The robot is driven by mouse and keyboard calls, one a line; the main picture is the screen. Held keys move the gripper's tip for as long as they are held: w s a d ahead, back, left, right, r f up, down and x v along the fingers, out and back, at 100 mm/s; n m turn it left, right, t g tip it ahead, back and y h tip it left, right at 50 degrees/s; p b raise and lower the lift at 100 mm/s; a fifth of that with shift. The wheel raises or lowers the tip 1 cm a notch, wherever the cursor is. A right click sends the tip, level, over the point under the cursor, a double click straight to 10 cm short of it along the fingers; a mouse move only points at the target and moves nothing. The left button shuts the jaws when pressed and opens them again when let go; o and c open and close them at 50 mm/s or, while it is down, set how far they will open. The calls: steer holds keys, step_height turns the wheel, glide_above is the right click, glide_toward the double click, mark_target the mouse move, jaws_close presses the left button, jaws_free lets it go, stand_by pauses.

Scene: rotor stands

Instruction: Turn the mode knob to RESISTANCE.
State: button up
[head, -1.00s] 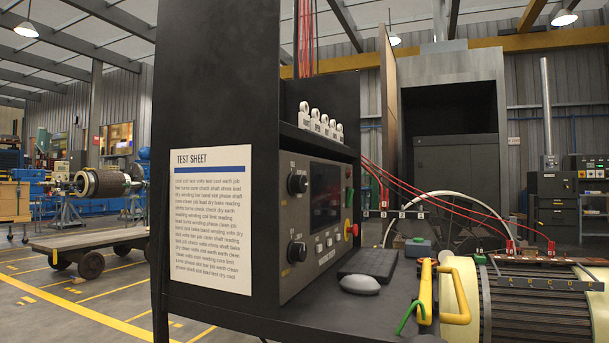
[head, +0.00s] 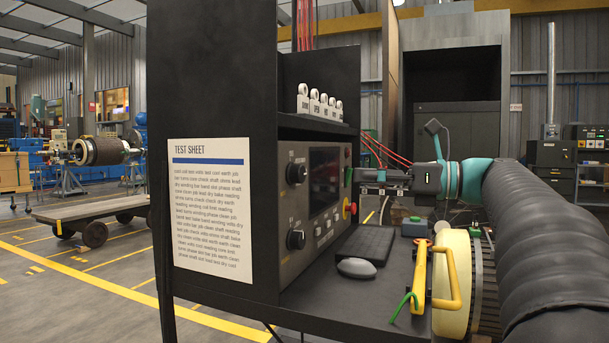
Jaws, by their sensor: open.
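The grey tester panel (head: 316,252) is set in a dark cabinet and seen at a steep angle. It carries an upper black knob (head: 297,173) and a lower black knob (head: 296,240) on its left side. Their labels are too small to read, so I cannot tell which is the mode knob or where it points. My gripper (head: 362,182) is open at the panel's right, level with the buttons there and pointing left. It appears apart from both knobs. Its fingertips are small and partly hard to make out.
A dark screen (head: 324,181) sits between knobs and gripper. A red button (head: 350,210) is on the panel's right edge. Red cables (head: 385,152) hang behind my gripper. A shelf (head: 312,122) juts above.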

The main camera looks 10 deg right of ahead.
mark_target(303, 174)
steer(key=x, duration=1.2)
steer(key=c, duration=1.1)
steer(key=shift+c, duration=0.2)
steer(key=n, duration=0.4)
steer(key=shift+w+n, duration=0.1)
steer(key=shift+n, duration=2.2)
